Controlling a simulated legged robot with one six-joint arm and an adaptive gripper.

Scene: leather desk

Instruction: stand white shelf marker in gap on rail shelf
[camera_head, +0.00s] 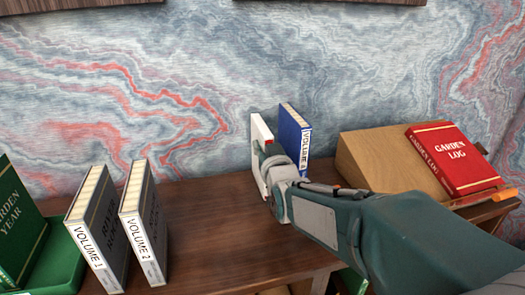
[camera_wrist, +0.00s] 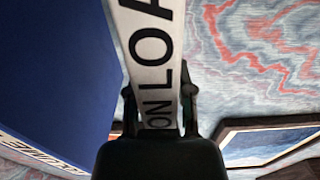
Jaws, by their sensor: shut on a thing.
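The white shelf marker (camera_head: 261,129) is upright, just left of a blue volume (camera_head: 296,133) near the back of the brown wooden surface (camera_head: 205,225). My gripper (camera_head: 270,170) is shut on it. In the wrist view the marker (camera_wrist: 152,45) rises between the fingers (camera_wrist: 159,110), with black letters reading "ON LOA". The blue volume (camera_wrist: 55,70) fills the left side there, close beside the marker. My gripper hides the marker's lower part in the head view, so I cannot tell whether it touches the surface. I cannot clearly make out a rail.
Grey Volume 1 (camera_head: 88,240) and Volume 2 (camera_head: 132,230) stand at the left, beside a green tray (camera_head: 68,262) with a green book (camera_head: 20,225). A sloped wooden stand (camera_head: 375,160) bears a red Garden Log (camera_head: 455,158) at the right. The surface between Volume 2 and the marker is clear.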

